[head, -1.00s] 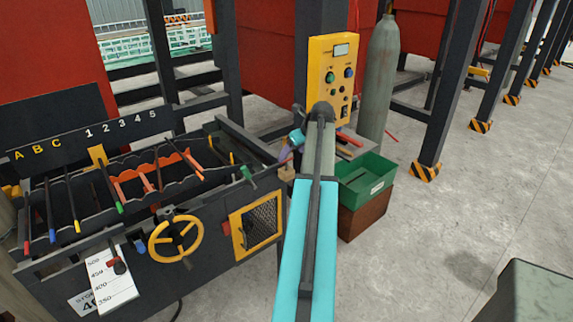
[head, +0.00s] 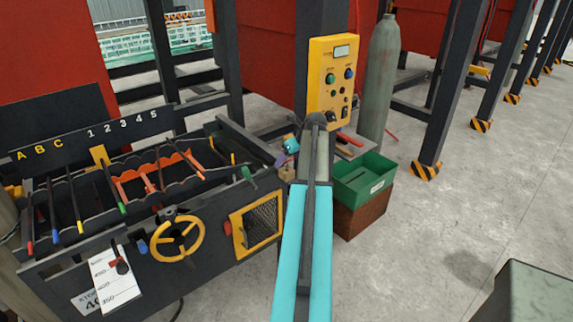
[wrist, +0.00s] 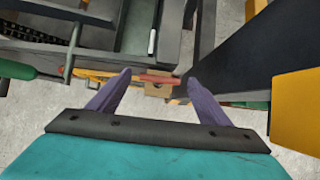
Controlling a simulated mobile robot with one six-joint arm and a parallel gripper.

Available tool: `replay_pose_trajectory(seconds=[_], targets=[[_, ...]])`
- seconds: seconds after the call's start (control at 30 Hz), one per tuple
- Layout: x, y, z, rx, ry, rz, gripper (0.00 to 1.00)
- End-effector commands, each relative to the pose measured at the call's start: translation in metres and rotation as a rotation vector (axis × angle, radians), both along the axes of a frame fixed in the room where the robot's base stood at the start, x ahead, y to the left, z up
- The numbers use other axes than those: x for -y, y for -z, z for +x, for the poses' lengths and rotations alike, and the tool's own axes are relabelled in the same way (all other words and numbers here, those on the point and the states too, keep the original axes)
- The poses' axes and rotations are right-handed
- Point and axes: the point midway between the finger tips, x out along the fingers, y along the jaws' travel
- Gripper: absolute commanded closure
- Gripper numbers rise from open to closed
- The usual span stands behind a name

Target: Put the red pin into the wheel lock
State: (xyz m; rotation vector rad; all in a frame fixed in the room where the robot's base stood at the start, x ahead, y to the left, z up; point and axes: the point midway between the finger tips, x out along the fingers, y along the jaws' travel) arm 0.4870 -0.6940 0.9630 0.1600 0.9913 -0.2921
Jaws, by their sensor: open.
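In the wrist view a short red bar (wrist: 158,78), which looks like the red pin, lies crosswise between and just beyond my fingertips, over a tan block (wrist: 157,90). My gripper (wrist: 158,77) is open with its two purple fingers apart, and nothing is clearly held. In the head view my gripper (head: 285,153) is partly hidden by my arm, beside the machine's right end near the tan block (head: 291,173). The red bar cannot be made out there. The yellow handwheel (head: 177,240) is on the machine front, with a dark bracket (head: 167,213) at its top, perhaps the wheel lock.
A yellow control panel (head: 333,77) on a dark post stands behind my arm. A green bin (head: 364,180) sits to the right, with a gas cylinder (head: 381,85) behind. A mesh door (head: 258,228) is right of the wheel.

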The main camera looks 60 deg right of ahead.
Motion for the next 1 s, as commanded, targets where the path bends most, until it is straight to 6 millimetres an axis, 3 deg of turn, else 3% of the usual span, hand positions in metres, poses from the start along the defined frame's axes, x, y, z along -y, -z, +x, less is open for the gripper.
replay_pose_trajectory(seconds=[0.3,0.9,1.0], targets=[[0.005,0.022,0.014,0.0,0.001,0.0,0.28],[0.005,0.024,0.014,0.0,0.002,-0.001,0.28],[0.005,0.024,0.014,0.0,0.003,-0.001,0.43]])
